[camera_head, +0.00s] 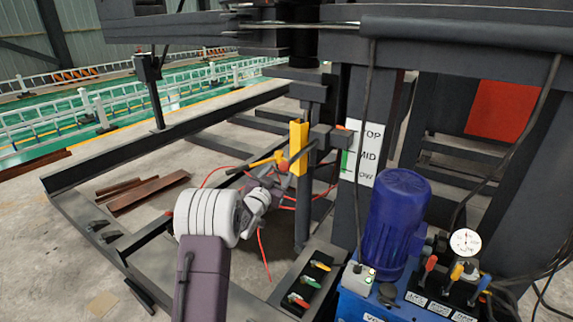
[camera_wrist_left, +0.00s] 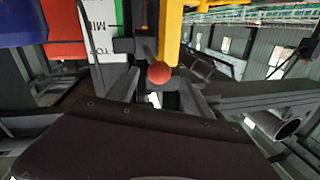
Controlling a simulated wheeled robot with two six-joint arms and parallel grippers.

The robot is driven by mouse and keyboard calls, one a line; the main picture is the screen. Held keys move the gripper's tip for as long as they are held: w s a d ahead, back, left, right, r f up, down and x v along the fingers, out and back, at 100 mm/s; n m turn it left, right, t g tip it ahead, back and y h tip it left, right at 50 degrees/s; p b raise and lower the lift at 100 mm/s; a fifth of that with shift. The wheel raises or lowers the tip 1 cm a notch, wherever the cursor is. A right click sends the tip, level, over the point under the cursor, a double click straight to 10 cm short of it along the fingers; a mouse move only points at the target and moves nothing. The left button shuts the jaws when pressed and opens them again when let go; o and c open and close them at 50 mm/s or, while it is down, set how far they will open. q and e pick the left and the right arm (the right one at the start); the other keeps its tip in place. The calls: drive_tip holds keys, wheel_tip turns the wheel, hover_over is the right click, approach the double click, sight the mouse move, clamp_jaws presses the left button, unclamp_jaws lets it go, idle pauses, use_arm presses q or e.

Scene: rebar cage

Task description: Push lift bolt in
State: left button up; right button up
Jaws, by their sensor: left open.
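A yellow upright block (camera_head: 298,147) is mounted beside the dark post in the head view, with an orange-yellow bar (camera_head: 262,162) reaching left from it. The yellow block also shows at the top of the left wrist view (camera_wrist_left: 184,28). A round red knob (camera_wrist_left: 158,72) on a short grey shaft sits below it there; I take this to be the lift bolt's end. My left gripper (camera_head: 272,190) is open, just below and left of the yellow block. In the wrist view its fingers (camera_wrist_left: 162,95) flank the knob; contact cannot be told. My right gripper is out of view.
A blue motor (camera_head: 397,212), a pressure gauge (camera_head: 465,242) and coloured levers stand at right. Red cables (camera_head: 262,250) hang near my left gripper. Rusty bars (camera_head: 140,190) lie on the floor at left.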

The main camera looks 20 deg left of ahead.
sight(282, 167)
use_arm(q)
drive_tip(key=w+p, duration=0.1)
drive_tip(key=w+r+p, duration=0.1)
drive_tip(key=w+p, duration=0.1)
drive_tip(key=w, duration=0.2)
drive_tip(key=w+f, duration=0.1)
drive_tip(key=w, duration=0.1)
drive_tip(key=shift+w+a, duration=0.1)
drive_tip(key=shift+w, duration=0.7)
clamp_jaws()
